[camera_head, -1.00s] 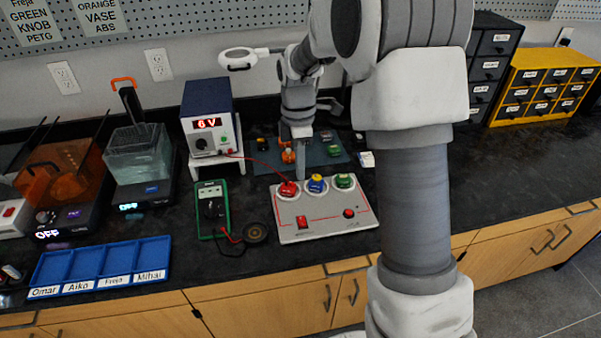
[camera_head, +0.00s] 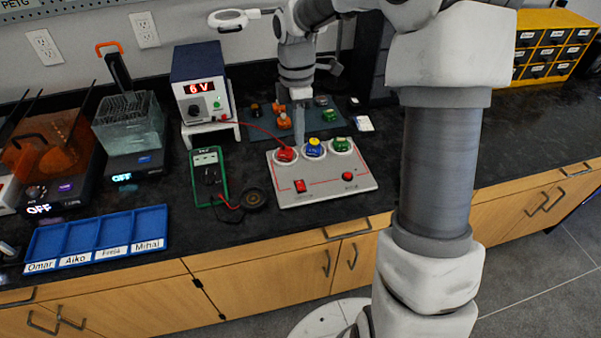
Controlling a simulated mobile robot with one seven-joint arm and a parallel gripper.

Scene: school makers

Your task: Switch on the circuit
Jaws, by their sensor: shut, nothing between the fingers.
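The circuit board (camera_head: 322,196) is a light grey panel on the black counter. Along its back edge sit a red knob (camera_head: 286,154), a blue and yellow knob (camera_head: 314,148) and a green knob (camera_head: 341,145). A red rocker switch (camera_head: 300,186) is at its front left and a round red part (camera_head: 348,176) at its front right, joined by red lines. My gripper (camera_head: 299,142) points down at the board's back edge, its narrow fingers shut and empty between the red and blue knobs. I cannot tell whether it touches the board.
A power supply (camera_head: 203,116) reading 6 V stands behind left, its red wire running to the board. A multimeter (camera_head: 209,176), a round black part (camera_head: 253,198) and a blue labelled tray (camera_head: 97,239) lie left. Small parts sit on a dark mat (camera_head: 325,122) behind.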

